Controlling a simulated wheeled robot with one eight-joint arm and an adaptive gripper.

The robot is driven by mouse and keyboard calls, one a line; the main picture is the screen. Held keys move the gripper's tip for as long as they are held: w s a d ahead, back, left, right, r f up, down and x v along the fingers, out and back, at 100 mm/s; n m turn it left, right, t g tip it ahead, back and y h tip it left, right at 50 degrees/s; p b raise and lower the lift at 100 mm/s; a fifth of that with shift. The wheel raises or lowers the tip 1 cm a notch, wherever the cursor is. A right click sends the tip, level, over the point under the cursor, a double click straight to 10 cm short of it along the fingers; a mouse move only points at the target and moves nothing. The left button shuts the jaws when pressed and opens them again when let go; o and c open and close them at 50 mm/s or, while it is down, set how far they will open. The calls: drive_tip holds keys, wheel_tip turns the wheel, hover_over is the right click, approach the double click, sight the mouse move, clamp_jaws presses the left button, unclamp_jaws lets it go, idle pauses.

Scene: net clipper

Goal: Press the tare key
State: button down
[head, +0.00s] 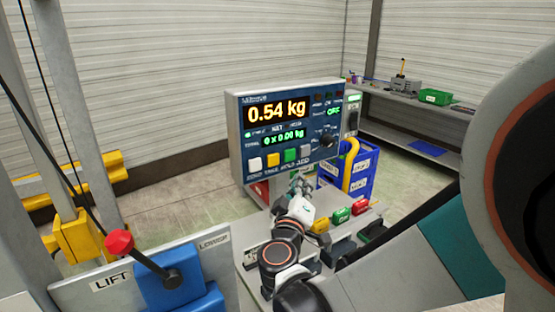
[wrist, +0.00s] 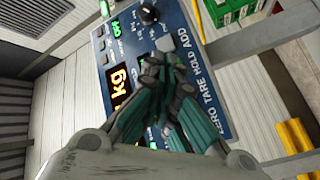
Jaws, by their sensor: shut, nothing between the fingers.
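The scale indicator box (head: 236,130) faces me, and its screen reads 0.54 kg. Along its bottom edge are a white key (head: 255,163), the yellow tare key (head: 272,160), a green key (head: 290,156) and a grey key (head: 305,152). My gripper (head: 302,180) is shut and empty, just below the key row in the head view. In the wrist view my gripper (wrist: 163,68) covers most of the key row, and the tare key is hidden behind it. The panel labels (wrist: 203,85) and grey key (wrist: 165,43) still show there. I cannot tell whether the fingertips touch the panel.
A black knob (head: 327,139) sits right of the keys. Blue crates (head: 360,180) stand behind the box. Yellow, green and red blocks (head: 341,214) are on the stand below. A lever with a red knob (head: 119,243) is at front left, and a shelf (head: 405,98) is at back right.

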sight(282, 170)
drive_tip(key=w+a, duration=0.4)
drive_tip(key=w, duration=0.3)
drive_tip(key=shift+a, duration=0.4)
drive_tip(key=shift+w+a, duration=0.1)
drive_tip(key=shift+w, duration=0.15)
idle(1.1)
drive_tip(key=shift+w+a, duration=0.15)
drive_tip(key=shift+w, duration=0.1)
drive_tip(key=shift+w+a, duration=0.2)
drive_tip(key=shift+w, duration=0.1)
idle(0.7)
drive_tip(key=shift+s+d, duration=0.1)
drive_tip(key=shift+s, duration=0.05)
idle(0.3)
drive_tip(key=shift+s+d, duration=0.35)
drive_tip(key=shift+s, duration=0.2)
drive_tip(key=s+d, duration=0.1)
drive_tip(key=s, duration=0.1)
drive_tip(key=s+d, duration=0.1)
drive_tip(key=s, duration=0.1)
drive_tip(key=shift+d+b, duration=0.35)
drive_tip(key=shift+d, duration=0.05)
